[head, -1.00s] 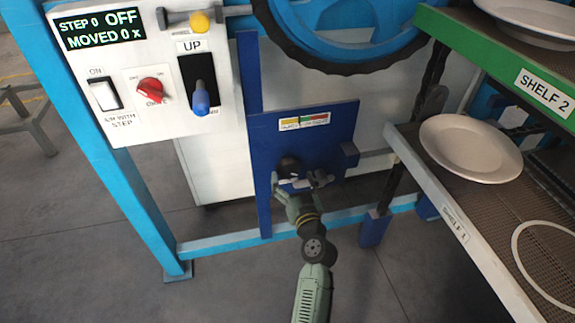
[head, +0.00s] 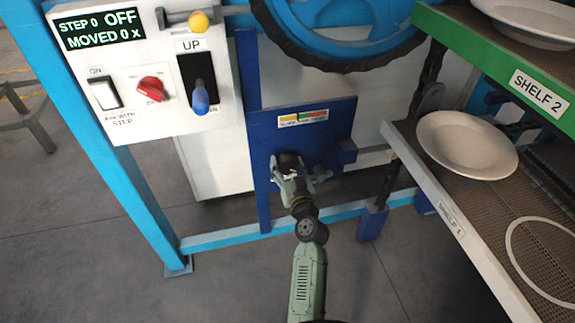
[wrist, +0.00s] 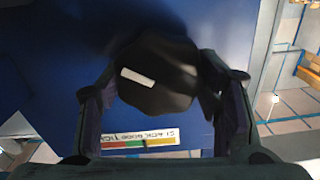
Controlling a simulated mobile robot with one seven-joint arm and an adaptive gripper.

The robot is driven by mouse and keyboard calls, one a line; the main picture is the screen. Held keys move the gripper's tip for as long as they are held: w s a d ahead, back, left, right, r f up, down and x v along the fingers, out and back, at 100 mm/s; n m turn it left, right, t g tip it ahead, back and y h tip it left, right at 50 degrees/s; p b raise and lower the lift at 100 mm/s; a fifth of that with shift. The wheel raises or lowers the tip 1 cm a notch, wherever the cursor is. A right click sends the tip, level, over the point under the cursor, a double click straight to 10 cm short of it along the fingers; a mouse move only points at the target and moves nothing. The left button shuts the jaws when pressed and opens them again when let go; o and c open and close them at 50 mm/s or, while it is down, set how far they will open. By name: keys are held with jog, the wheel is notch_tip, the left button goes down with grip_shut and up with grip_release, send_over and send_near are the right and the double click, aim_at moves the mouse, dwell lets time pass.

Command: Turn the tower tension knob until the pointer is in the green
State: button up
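The tension knob is a black, lobed knob (wrist: 165,88) on a dark blue panel (head: 335,130). In the head view its top (head: 288,160) shows just above my gripper (head: 298,178). A white bar marks its face in the wrist view, lying off-centre and nearly level with a slight tilt. A scale strip (head: 302,117) with yellow, green and red bands is above the knob; it appears upside down in the wrist view (wrist: 140,140). My gripper's open fingers (wrist: 163,90) stand on either side of the knob, close to its edges. Contact and the pointed-at band are unclear.
A white control box (head: 140,60) with switches and a display reading OFF stands at upper left. A black-rimmed blue wheel (head: 350,55) is above the panel. Shelves with white plates (head: 465,145) crowd the right side. Blue frame bars (head: 235,235) run below.

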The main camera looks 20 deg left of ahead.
jog(key=c, duration=0.6)
jog(key=m, duration=0.5)
jog(key=shift+b, duration=0.4)
jog(key=o, duration=1.2)
jog(key=shift+d, duration=0.1)
jog(key=v, duration=0.7)
jog(key=shift+s+d, duration=0.1)
jog(key=shift+s, duration=0.15)
